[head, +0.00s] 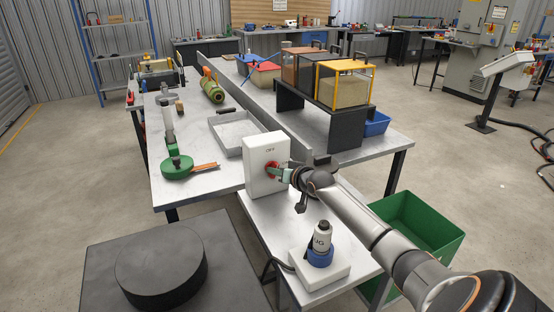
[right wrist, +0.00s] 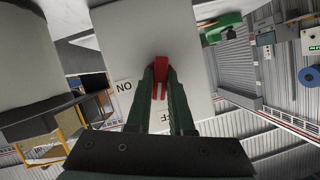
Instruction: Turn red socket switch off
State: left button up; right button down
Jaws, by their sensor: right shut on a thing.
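A white box (head: 260,180) stands upright on the near end of the light table, with a red switch (head: 271,167) on its front face. An OFF label shows above the switch in the head view. In the right wrist view the red switch (right wrist: 161,66) lies between the green fingertips of my right gripper (right wrist: 160,82), which is shut on it. In the head view my right gripper (head: 281,173) reaches the box from the right. My left gripper is not in view.
A white bottle in a blue holder (head: 320,248) stands on a white block near my right arm. A green bin (head: 420,225) is at the right. A grey tray (head: 237,134) and a dark shelf with boxes (head: 345,125) stand behind. A black disc (head: 160,265) lies front left.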

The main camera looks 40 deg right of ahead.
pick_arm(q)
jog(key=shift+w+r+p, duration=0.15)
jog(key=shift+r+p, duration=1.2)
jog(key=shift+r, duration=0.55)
pick_arm(e)
jog(key=shift+a+n+g+h, duration=0.15)
jog(key=shift+n+g+h, duration=0.15)
jog(key=shift+n+h, duration=0.8)
jog(key=shift+n, duration=0.3)
jog(key=c, duration=0.8)
grip_release()
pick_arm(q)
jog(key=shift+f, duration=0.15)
pick_arm(e)
jog(key=v, duration=0.7)
jog(key=shift+s+r, duration=0.15)
